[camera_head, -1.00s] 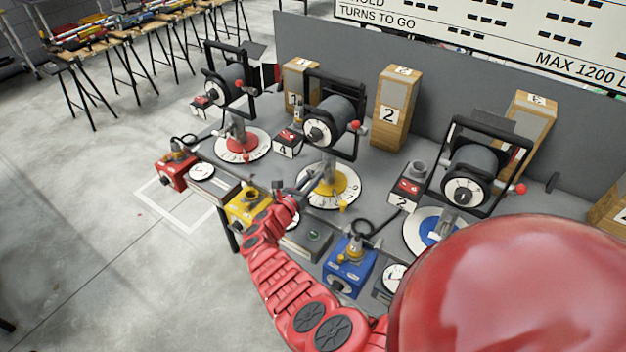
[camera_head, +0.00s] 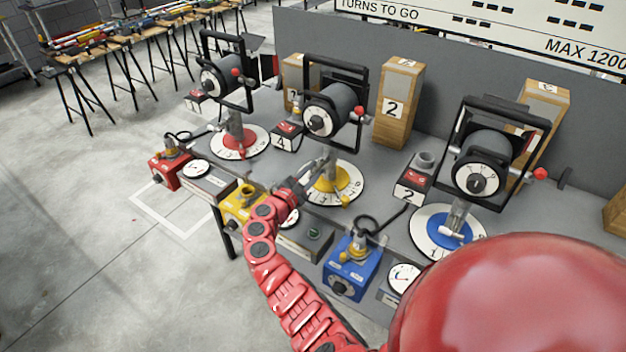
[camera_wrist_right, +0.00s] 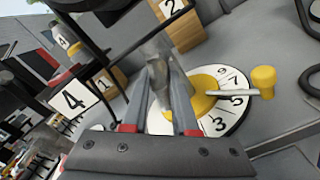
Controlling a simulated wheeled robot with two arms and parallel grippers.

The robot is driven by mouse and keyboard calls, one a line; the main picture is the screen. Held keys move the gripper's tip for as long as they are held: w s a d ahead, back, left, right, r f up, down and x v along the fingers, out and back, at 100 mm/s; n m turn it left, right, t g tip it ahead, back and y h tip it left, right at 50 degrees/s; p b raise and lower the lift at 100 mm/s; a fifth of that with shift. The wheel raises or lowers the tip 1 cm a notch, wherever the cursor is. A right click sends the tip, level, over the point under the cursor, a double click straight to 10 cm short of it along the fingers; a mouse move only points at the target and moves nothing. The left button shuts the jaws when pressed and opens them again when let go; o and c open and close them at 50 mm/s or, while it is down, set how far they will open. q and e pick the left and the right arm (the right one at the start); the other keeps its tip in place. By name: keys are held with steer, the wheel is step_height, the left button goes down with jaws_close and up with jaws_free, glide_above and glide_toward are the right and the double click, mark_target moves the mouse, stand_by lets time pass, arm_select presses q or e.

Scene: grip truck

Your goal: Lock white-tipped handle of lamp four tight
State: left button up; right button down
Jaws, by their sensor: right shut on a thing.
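Lamp four (camera_head: 325,110) is a dark round lamp in a black yoke, on a grey post above a white numbered dial with a yellow centre (camera_head: 335,178). Its "4" label (camera_wrist_right: 73,101) is at the left in the right wrist view. My right gripper (camera_head: 322,166) reaches in beside the post, low over the dial. In the wrist view its fingers (camera_wrist_right: 162,82) are shut on a grey part at the post; the fingers hide much of it. I cannot make out a white tip for sure. A yellow-tipped handle (camera_wrist_right: 262,82) sticks out over the dial. My left gripper is not in view.
A lamp over a red dial (camera_head: 238,142) stands left, and one over a blue dial (camera_head: 450,228) stands right. Yellow (camera_head: 240,205) and blue (camera_head: 350,270) boxes line the bench front. Wooden box 2 (camera_head: 400,100) stands behind. Open floor lies left.

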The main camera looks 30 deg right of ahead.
steer(key=m+b, duration=0.4)
steer(key=b, duration=0.2)
steer(key=m+b, duration=0.4)
steer(key=b, duration=0.2)
steer(key=m+b, duration=0.5)
steer(key=b, duration=0.2)
steer(key=shift+f, duration=0.3)
steer(key=shift+r+m+b, duration=0.3)
steer(key=shift+m+b, duration=0.6)
steer(key=shift+b, duration=0.15)
steer(key=c, duration=0.7)
jaws_free()
steer(key=shift+d, duration=0.1)
steer(key=shift+o, duration=0.2)
steer(key=v, duration=1.7)
steer(key=shift+a, duration=0.25)
